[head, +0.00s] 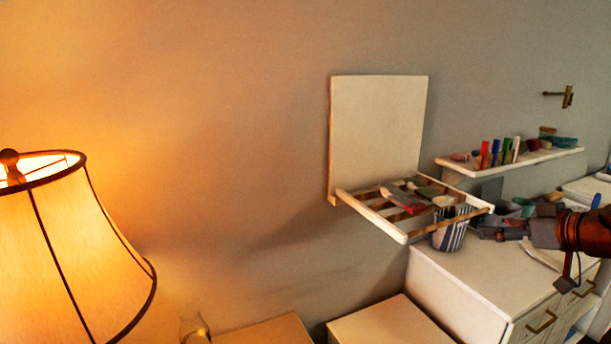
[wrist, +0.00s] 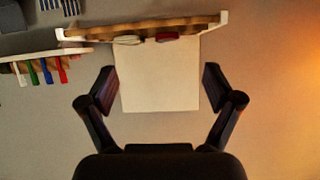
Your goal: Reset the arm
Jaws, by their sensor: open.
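My gripper (wrist: 160,88) shows in the wrist view with its two dark fingers spread wide apart. Nothing is between the fingertips. Beyond them is a pale square panel (wrist: 160,75) on the wall, apart from the fingers as far as I can tell. The same panel (head: 378,135) stands upright on the wall in the head view. I cannot make out my gripper clearly in the head view.
A slatted fold-out rack (head: 400,237) holds folded cloths below the panel. A wall shelf (head: 510,160) carries small coloured items. A white dresser (head: 470,285) bears a striped basket (head: 452,238) and clutter. A lit lamp (head: 80,255) stands at left. The wall between is bare.

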